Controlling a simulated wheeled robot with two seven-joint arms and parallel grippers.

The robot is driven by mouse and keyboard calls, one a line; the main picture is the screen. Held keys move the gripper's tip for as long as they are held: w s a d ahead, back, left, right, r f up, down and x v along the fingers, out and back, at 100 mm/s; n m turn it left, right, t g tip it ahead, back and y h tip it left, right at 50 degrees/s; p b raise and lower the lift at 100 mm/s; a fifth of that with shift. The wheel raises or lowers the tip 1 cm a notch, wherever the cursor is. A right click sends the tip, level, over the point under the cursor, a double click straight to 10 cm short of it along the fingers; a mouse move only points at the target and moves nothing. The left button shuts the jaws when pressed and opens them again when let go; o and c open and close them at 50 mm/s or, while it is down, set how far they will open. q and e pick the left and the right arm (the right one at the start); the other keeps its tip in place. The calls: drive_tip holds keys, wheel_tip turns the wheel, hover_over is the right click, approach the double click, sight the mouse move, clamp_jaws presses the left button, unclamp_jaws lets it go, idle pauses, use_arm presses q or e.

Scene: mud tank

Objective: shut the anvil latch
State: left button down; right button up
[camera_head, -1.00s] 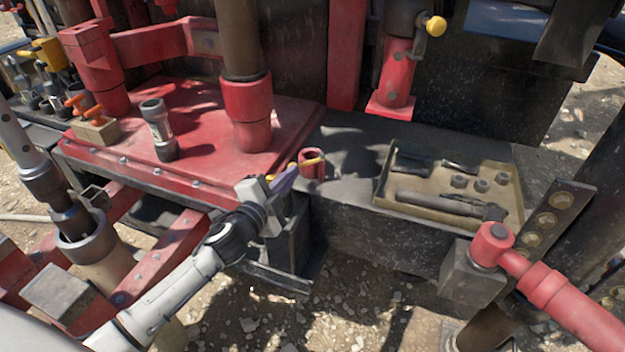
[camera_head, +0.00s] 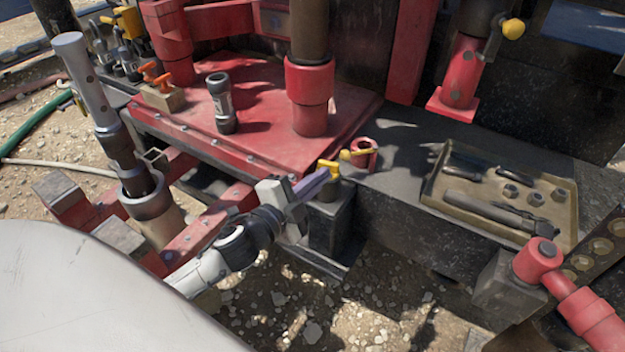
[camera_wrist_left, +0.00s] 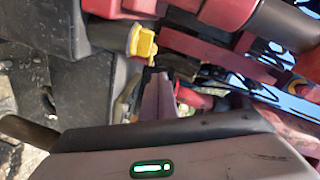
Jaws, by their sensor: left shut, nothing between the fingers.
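A yellow latch piece (camera_head: 329,168) sits on top of a dark block (camera_head: 331,222) at the corner of the red platform. A yellow lever (camera_head: 352,154) with a rounded end reaches from there to a small red cup (camera_head: 364,158). My left gripper (camera_head: 322,179) has its fingers closed and empty, with the tips right beside the yellow piece; I cannot tell whether they touch. The left wrist view shows the yellow piece (camera_wrist_left: 143,43) just beyond the closed fingers (camera_wrist_left: 157,96). My right gripper is not in view.
The red platform (camera_head: 262,128) carries a flashlight (camera_head: 222,104) and a wooden block (camera_head: 162,97) with orange-handled tools. A tray (camera_head: 440,198) of tools and nuts lies right on the dark ledge. A red-ended bar (camera_head: 538,258) is at lower right. Gravel lies below.

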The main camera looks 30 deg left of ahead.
use_arm(q)
drive_tip(key=shift+s+a+r, duration=0.1)
drive_tip(key=shift+s+a, duration=0.2)
drive_tip(key=shift+s, duration=0.45)
